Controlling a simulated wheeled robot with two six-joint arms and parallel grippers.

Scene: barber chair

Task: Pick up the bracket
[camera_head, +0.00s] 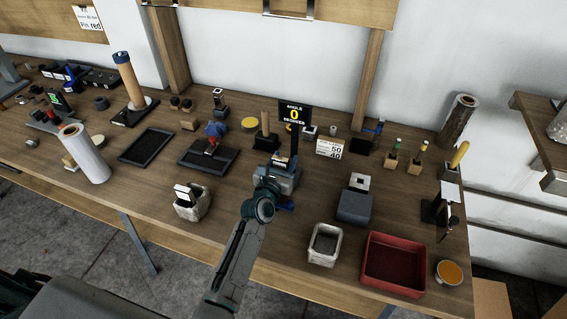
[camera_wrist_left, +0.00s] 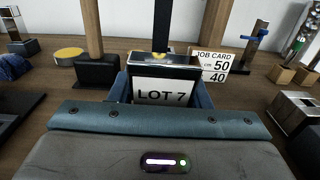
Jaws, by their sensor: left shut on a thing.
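My left gripper (camera_head: 270,184) reaches in over the bench, low in front of the dark post with the "ANGLE 0 DEGREES" sign (camera_head: 293,113). In the left wrist view its two blue fingers (camera_wrist_left: 162,92) stand on either side of a piece with a white "LOT 7" face (camera_wrist_left: 161,92) and a shiny metal top. The gripper is shut on this piece. My gripper and arm hide much of it in the head view. I cannot tell for sure whether it is the bracket. My right gripper is not in view.
A red tray (camera_head: 394,263), a pale open box (camera_head: 325,244) and a grey block (camera_head: 354,207) stand to the right. A pale box with a metal piece (camera_head: 192,202) stands to the left. A job card (camera_head: 330,149) stands behind. Bare wood lies at the front left.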

